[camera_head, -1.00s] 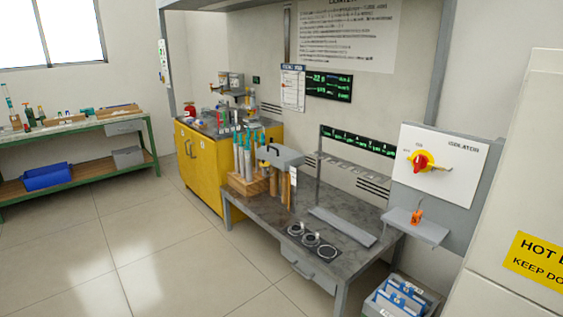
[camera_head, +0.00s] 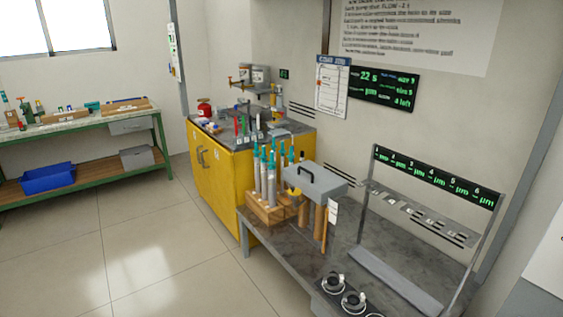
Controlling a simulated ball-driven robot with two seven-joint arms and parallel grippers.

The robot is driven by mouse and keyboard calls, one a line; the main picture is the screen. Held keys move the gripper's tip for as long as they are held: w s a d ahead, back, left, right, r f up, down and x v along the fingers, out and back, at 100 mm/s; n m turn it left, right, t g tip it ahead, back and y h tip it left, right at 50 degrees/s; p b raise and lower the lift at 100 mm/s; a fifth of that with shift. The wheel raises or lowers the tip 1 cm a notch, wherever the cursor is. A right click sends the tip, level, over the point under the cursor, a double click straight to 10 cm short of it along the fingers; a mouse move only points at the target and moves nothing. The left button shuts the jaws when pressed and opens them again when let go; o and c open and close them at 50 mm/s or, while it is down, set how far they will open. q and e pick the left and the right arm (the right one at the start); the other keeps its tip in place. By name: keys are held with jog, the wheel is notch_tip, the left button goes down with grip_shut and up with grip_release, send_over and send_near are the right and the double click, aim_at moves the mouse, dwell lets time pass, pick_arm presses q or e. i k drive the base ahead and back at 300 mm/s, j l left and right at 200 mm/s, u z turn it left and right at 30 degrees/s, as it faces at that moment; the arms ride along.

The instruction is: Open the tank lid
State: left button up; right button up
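A grey lid (camera_head: 322,187) with a dark handle (camera_head: 306,171) on top is on the grey bench right of the middle of the head view. It looks closed and flat. Brown upright pieces (camera_head: 319,222) and a white tag (camera_head: 333,211) show below it; the tank body itself cannot be made out clearly. Neither of my grippers is in view.
A wooden rack (camera_head: 266,213) of syringe-like tools stands left of the lid. A yellow cabinet (camera_head: 215,175) is behind it. A rack with a green-lit display (camera_head: 435,175) stands right, and round dials (camera_head: 352,302) are at the bench front. Open floor lies left.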

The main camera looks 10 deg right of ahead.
aim_at(318, 183)
jog(key=i+j+z, duration=0.1)
jog(key=i, duration=0.4)
jog(key=i+j, duration=0.1)
jog(key=i, duration=0.45)
jog(key=z, duration=0.05)
